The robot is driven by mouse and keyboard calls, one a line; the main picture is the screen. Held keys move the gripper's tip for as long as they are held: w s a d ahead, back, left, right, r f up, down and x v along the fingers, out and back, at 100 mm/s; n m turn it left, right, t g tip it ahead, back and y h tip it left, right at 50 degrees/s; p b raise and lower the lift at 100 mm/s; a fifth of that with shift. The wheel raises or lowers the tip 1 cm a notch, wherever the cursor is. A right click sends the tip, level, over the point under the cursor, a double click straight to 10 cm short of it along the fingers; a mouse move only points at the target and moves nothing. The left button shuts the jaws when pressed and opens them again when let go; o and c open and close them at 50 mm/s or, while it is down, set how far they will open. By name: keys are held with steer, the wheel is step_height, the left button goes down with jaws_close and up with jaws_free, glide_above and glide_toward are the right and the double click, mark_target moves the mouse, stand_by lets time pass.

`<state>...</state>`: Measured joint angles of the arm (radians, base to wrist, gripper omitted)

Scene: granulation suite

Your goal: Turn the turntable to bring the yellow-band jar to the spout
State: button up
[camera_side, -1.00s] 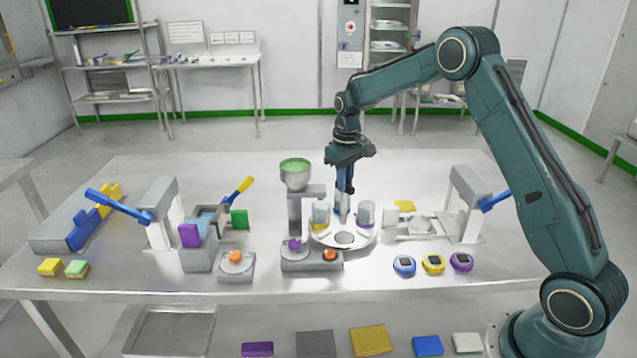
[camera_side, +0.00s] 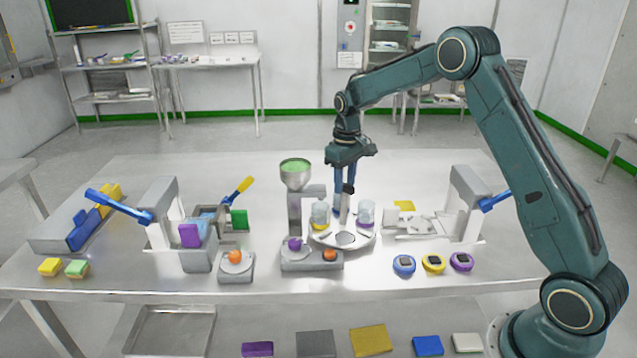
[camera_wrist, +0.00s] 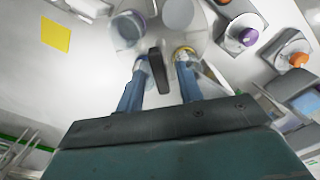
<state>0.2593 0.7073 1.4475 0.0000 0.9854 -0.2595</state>
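The turntable (camera_side: 345,240) is a pale round disc in the middle of the table. A clear jar with a yellow band (camera_side: 320,214) stands at its left edge, beside the funnel stand. Its yellow rim (camera_wrist: 185,50) shows just beyond the right fingertip in the wrist view. A grey upright post (camera_side: 344,207) rises from the turntable. My gripper (camera_side: 344,190) points down over the turntable. Its blue fingers (camera_wrist: 162,67) are apart, with the dark post (camera_wrist: 157,72) between them and visible gaps either side.
The funnel (camera_side: 295,172) with green granules stands left of the turntable. Three round timers (camera_side: 433,264) are at front right. A yellow card (camera_side: 404,206) and a press (camera_side: 466,205) are to the right.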

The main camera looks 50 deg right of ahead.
steer(key=shift+r, duration=0.1)
step_height(320, 180, up, 14)
stand_by(0.7)
steer(key=shift+s, duration=0.1)
steer(key=s+a+r+t, duration=0.1)
steer(key=s+a+r, duration=0.3)
steer(key=s, duration=0.4)
steer(key=s+a+r+t, duration=0.2)
steer(key=s+a+r, duration=0.3)
steer(key=s, duration=0.3)
steer(key=s+a+f+t, duration=0.1)
steer(key=s+a+f, duration=0.1)
steer(key=s, duration=0.7)
steer(key=s+a+f+t, duration=0.1)
steer(key=s+f, duration=0.3)
steer(key=s, duration=0.5)
steer(key=shift+a+t, duration=0.3)
steer(key=shift+a, duration=0.6)
